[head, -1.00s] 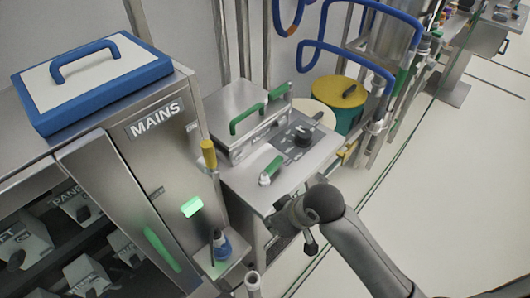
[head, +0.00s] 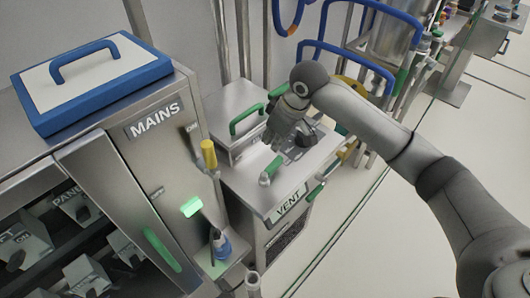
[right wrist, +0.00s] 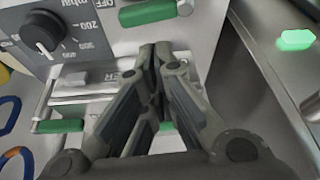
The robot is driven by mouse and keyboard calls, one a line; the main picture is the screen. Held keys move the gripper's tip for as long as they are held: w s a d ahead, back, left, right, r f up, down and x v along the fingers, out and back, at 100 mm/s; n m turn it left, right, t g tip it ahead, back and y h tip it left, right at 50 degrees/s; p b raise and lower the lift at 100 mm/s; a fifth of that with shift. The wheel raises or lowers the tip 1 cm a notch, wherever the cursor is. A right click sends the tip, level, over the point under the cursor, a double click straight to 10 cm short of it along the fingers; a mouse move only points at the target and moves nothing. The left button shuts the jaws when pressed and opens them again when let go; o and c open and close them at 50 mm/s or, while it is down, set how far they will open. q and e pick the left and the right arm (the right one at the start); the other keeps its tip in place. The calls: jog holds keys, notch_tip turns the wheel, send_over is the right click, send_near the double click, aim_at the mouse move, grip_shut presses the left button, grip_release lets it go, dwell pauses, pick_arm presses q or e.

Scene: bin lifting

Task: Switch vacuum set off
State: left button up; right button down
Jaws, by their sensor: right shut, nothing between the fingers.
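The steel unit with a dial and green handles (head: 242,178) stands right of the MAINS cabinet in the head view. A green lever (head: 272,167) is on its top panel. In the right wrist view a green handle (right wrist: 150,12) is beside an "OFF" marking, and a black dial (right wrist: 42,34) has an "mbar" scale. My right gripper (head: 278,143) is over the unit's top panel, shut and empty. In the right wrist view its fingertips (right wrist: 155,50) are just below the green handle; I cannot tell whether they touch. My left gripper is not in view.
The MAINS cabinet (head: 180,165) stands left, with a blue-rimmed lid (head: 95,85) on top. A yellow-capped post (head: 208,155) and a blue bottle (head: 221,245) are between it and the unit. The floor at right is open.

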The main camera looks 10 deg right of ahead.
aim_at(272, 170)
jog(key=x, duration=0.3)
jog(key=p+x, duration=0.1)
jog(key=x, duration=0.2)
jog(key=w+x, duration=0.1)
jog(key=x, duration=0.2)
jog(key=shift+d+p, duration=0.25)
jog(key=shift+p, duration=0.1)
